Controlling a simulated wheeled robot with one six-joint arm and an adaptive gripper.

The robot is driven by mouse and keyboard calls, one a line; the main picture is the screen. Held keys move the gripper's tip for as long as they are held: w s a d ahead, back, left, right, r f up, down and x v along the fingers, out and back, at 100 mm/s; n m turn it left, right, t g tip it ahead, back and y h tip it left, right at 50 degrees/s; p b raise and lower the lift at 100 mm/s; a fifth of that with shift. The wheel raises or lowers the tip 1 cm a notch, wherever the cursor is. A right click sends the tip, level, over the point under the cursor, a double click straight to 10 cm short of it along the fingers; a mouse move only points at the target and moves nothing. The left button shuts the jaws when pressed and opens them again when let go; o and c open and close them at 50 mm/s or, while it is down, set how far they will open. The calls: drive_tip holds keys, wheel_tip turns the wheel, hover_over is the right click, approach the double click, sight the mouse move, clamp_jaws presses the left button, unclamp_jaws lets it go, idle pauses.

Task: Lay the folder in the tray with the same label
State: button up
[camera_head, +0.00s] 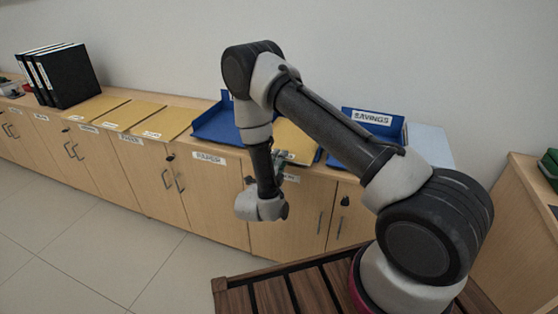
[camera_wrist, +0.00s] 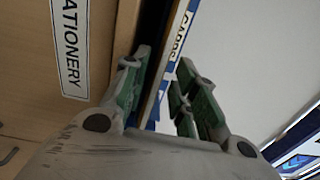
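A yellow folder (camera_head: 299,142) lies on the counter between two blue trays, partly hidden by my arm. My gripper (camera_head: 283,167) is at the counter's front edge by this folder. In the wrist view the fingers of my gripper (camera_wrist: 160,82) stand apart, with a thin tan edge between them. A label reading CARDS (camera_wrist: 181,38) shows along that edge. I cannot tell whether either finger touches it. The right blue tray (camera_head: 374,120) has a raised back labelled SAVINGS. The left blue tray (camera_head: 215,125) has its label hidden behind my arm.
Several yellow folders (camera_head: 168,123) lie along the counter to the left. Black binders (camera_head: 70,76) stand at the far left. Cabinet doors (camera_head: 157,178) are below the counter; one label ends in ATIONERY (camera_wrist: 71,45). A wooden cabinet (camera_head: 518,215) stands at the right.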

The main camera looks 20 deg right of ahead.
drive_tip(key=v, duration=1.2)
drive_tip(key=s+d+m+g+h, duration=0.45)
drive_tip(key=d+m, duration=0.25)
drive_tip(key=m, duration=0.2)
drive_tip(key=s+d+r+m+g+y, duration=0.1)
drive_tip(key=s+d+r+m+g, duration=0.85)
drive_tip(key=m, duration=0.75)
drive_tip(key=s+d+r+m+t+y, duration=0.1)
drive_tip(key=s+r+m+y, duration=0.3)
drive_tip(key=r+m, duration=0.3)
drive_tip(key=s+d+r+m+t+y, duration=0.1)
drive_tip(key=s+d+r+m+y, duration=0.1)
drive_tip(key=r+m+y, duration=0.3)
drive_tip(key=s+d+r+m+t+y, duration=0.1)
drive_tip(key=s+r+m+y, duration=0.4)
drive_tip(key=r+m, duration=0.3)
wheel_tip(320, 180, up, 4)
drive_tip(key=shift+s+d+r+m+t, duration=0.2)
drive_tip(key=shift+s+d+m+t, duration=0.1)
drive_tip(key=shift+s+m, duration=0.1)
